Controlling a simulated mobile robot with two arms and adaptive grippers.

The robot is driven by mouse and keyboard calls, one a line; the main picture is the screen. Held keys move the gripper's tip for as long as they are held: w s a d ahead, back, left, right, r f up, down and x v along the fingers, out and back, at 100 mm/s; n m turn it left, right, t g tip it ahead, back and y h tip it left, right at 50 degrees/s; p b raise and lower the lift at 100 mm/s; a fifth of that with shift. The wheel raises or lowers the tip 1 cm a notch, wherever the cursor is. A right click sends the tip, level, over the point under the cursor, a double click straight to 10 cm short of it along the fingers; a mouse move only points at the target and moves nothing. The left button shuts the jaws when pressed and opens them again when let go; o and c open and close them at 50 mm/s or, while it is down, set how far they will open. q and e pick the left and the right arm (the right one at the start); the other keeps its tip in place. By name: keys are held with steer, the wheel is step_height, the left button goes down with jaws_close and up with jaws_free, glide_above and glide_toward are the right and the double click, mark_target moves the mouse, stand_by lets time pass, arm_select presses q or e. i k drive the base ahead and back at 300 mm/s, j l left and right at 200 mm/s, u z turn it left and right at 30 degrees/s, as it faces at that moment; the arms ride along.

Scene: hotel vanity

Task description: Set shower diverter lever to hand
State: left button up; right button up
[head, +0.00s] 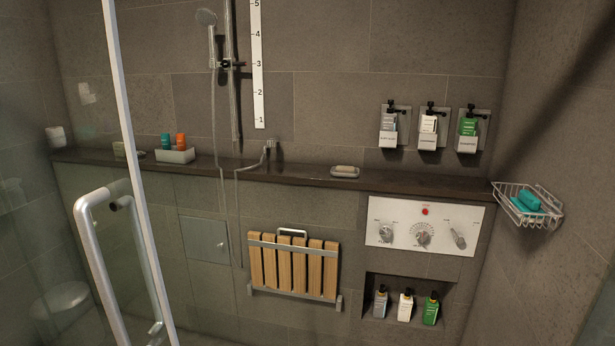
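A white control panel (425,212) is set in the back wall at the right, below the dark ledge. It carries a red light or button and three controls. The rightmost control, a grey lever (459,238), appears to be the diverter; it slants from upper left to lower right. The labels around it are too small to read. A round dial (423,235) is in the middle and another knob (387,233) is at the left. The hand shower (207,30) hangs on its rail at the upper left. Neither of my grippers is in view.
A glass door with a metal handle (95,262) stands at the left front. A folded wooden seat (293,266) is left of the panel. Bottles stand in a niche (373,290) below it. A wire basket (548,217) juts from the right wall. Dispensers (428,132) hang above.

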mark_target(459, 240)
steer(key=i+l+z, duration=0.1)
steer(key=i+z, duration=0.35)
steer(key=i, duration=2)
steer(key=u, duration=0.5)
steer(key=k+j+u, duration=0.1)
steer(key=u, duration=0.35)
steer(key=k+j+u, duration=0.15)
steer(key=u, duration=0.25)
steer(key=k+j+u, duration=0.2)
steer(key=u, duration=0.25)
steer(key=k+j+u, duration=0.15)
steer(key=u, duration=0.3)
steer(key=k+j+u, duration=0.1)
steer(key=j, duration=0.4)
steer(key=k+j, duration=0.15)
steer(key=j, duration=0.4)
steer(key=k+j+u, duration=0.15)
steer(key=j, duration=0.4)
steer(key=k+j, duration=0.15)
steer(key=j, duration=0.15)
steer(key=z, duration=0.3)
steer(key=k+j, duration=0.05)
